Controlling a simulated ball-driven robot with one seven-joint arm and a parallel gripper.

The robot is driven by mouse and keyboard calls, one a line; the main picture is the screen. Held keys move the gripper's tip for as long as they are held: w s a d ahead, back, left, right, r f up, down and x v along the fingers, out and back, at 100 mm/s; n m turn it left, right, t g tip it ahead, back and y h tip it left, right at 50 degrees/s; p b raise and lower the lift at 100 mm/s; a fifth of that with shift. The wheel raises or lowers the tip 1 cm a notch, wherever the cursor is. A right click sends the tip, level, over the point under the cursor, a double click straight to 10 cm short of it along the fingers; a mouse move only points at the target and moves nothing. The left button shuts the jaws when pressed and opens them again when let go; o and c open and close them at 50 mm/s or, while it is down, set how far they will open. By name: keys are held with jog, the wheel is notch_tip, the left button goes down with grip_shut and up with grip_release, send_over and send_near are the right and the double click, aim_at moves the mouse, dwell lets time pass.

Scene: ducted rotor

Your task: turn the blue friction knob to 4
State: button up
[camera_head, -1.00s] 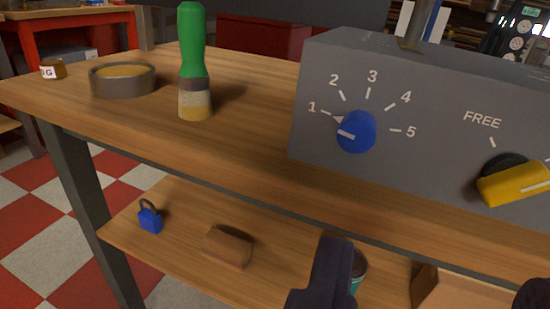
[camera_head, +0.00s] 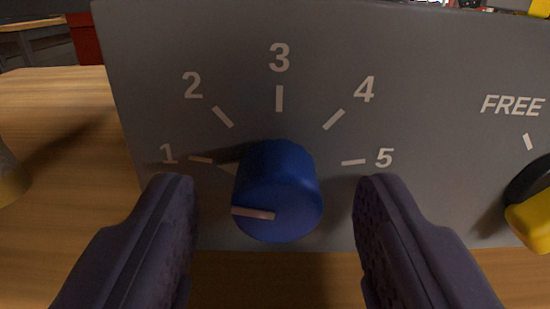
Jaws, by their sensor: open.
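The blue friction knob (camera_head: 277,190) is on the front of a grey box (camera_head: 150,60), in the middle of the view. Its pale pointer line lies on the left of the knob's face, towards the 1 mark. The numbers 1 to 5 arc over the knob from left to right, with the 4 (camera_head: 364,89) at the upper right. My gripper (camera_head: 275,205) is open, with one dark finger on each side of the knob. A gap shows between each finger and the knob in the picture; I see no contact.
A yellow knob (camera_head: 530,217) sits at the right edge, below the word FREE. The wooden bench top (camera_head: 60,110) extends to the left, where part of a round-ended object (camera_head: 10,178) shows at the edge.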

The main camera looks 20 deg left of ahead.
jog(key=shift+w+a, duration=0.1)
jog(key=shift+w, duration=0.1)
jog(key=c, duration=1.1)
jog(key=shift+o, duration=0.2)
jog(key=shift+m+b, duration=0.3)
jog(key=shift+b, duration=0.05)
jog(key=m+b, duration=0.1)
jog(key=m, duration=0.1)
jog(key=m+b, duration=0.2)
jog(key=shift+f+m, duration=0.2)
jog(key=shift+m, duration=0.2)
jog(key=m+b, duration=0.3)
jog(key=m, duration=0.3)
jog(key=shift+b, duration=0.35)
jog(key=m+b, duration=0.3)
jog(key=m, duration=0.3)
jog(key=shift+m, duration=0.4)
jog(key=m+b, duration=0.2)
jog(key=m, duration=0.3)
jog(key=shift+r, duration=0.1)
jog(key=shift+m, duration=0.4)
